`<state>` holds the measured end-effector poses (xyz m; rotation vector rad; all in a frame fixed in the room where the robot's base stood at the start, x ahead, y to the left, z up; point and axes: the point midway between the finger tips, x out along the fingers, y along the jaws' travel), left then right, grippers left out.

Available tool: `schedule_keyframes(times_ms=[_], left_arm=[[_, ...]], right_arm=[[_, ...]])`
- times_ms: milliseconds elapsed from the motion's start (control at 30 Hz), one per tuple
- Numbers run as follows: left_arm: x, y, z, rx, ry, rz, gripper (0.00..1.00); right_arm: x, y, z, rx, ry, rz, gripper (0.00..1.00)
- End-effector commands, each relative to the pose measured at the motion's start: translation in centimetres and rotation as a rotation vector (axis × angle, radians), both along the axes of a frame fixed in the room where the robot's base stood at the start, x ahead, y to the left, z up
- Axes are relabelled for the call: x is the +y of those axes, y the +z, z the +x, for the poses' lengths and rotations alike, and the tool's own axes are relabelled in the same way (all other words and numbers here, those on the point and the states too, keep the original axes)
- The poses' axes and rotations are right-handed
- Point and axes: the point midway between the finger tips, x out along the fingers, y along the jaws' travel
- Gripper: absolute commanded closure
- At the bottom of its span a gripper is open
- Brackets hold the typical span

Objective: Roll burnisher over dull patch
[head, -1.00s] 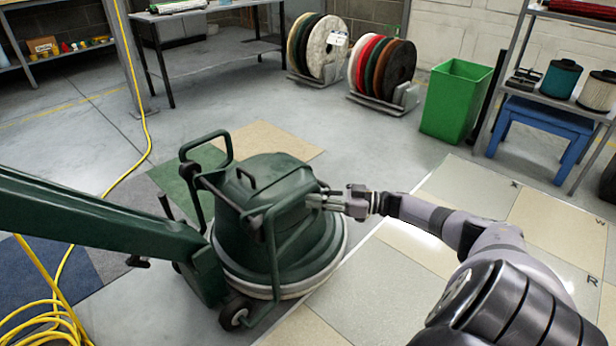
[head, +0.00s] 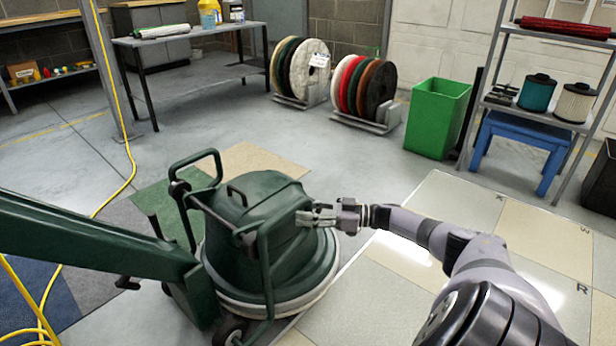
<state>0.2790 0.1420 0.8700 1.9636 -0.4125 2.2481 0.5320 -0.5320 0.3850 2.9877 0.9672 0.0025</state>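The burnisher (head: 262,240) is a dark green floor machine with a round pale-rimmed base, a tubular guard frame and small wheels. Its long green handle beam (head: 90,240) runs out of view at left. My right gripper (head: 304,217) comes in from the right, with its fingers closed on the guard frame at the burnisher's right side. The fingertips are partly hard to make out against the tube. The burnisher stands upright by the edge of the pale floor tiles (head: 350,300). Light glares on some tiles; I cannot tell clearly which one is the dull patch. My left gripper is out of view.
A yellow cord (head: 128,150) runs along the floor at left. Pad racks (head: 362,122), a green bin (head: 437,118) and a blue stool (head: 520,140) under a shelf stand at the back. The tiled floor marked X, W and R at right is clear.

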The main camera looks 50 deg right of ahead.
Motion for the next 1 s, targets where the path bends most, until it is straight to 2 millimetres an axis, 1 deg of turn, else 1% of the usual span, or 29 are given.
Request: schedule_keyframes(times_ms=[267, 367, 467, 800, 900, 1000], left_arm=[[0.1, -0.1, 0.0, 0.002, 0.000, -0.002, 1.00], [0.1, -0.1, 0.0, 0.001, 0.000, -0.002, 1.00], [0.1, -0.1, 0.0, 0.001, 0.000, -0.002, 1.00], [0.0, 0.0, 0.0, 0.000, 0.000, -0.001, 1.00], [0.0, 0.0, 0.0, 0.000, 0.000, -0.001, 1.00], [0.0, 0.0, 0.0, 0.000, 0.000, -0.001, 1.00]], right_arm=[[-0.2, 0.0, -0.1, 0.001, -0.003, -0.001, 0.60], [-0.5, -0.1, -0.5, 0.003, -0.003, -0.002, 0.60], [-1.4, -0.1, -1.6, 0.004, -0.005, -0.004, 0.60], [-5.4, -0.1, -7.4, 0.003, -0.003, -0.002, 0.60], [-6.3, -0.1, -8.5, 0.002, -0.003, -0.001, 0.60], [-6.8, 0.0, -9.3, 0.000, -0.002, -0.001, 0.60]])
